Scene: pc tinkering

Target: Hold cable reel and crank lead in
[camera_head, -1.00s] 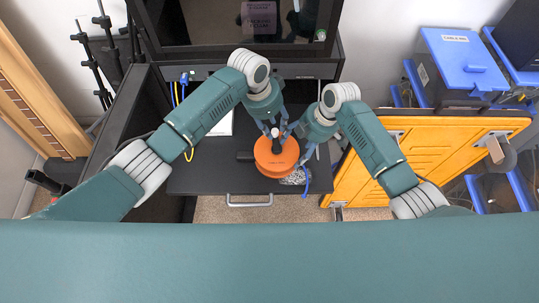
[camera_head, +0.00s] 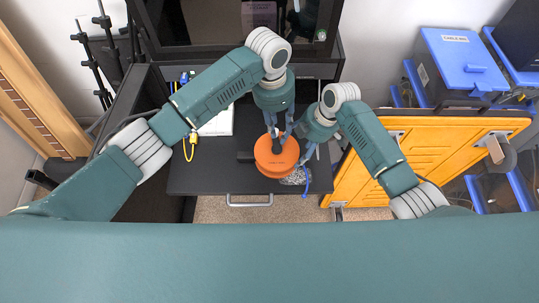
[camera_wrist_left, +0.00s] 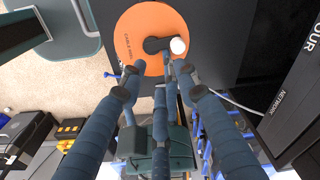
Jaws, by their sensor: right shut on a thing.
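The orange cable reel (camera_head: 277,164) stands on the black work surface in the head view, with a black crank on top. In the left wrist view the reel (camera_wrist_left: 140,25) shows its printed label, and the crank (camera_wrist_left: 156,45) ends in a pale round knob (camera_wrist_left: 178,46). My left gripper (camera_head: 279,125) is at the far side of the reel, above the crank. In the left wrist view its fingers (camera_wrist_left: 160,75) are spread apart, tips close to the knob; contact is unclear. My right gripper (camera_head: 305,147) is shut on the reel's right side, its fingertips partly hidden.
A blue lead (camera_head: 306,183) and a silvery bundle (camera_head: 294,178) lie right of the reel. A white sheet (camera_head: 217,124) and a yellow plug (camera_head: 191,140) are at the left. A yellow panel (camera_head: 365,180) stands close on the right. The black surface's (camera_head: 205,175) front left is clear.

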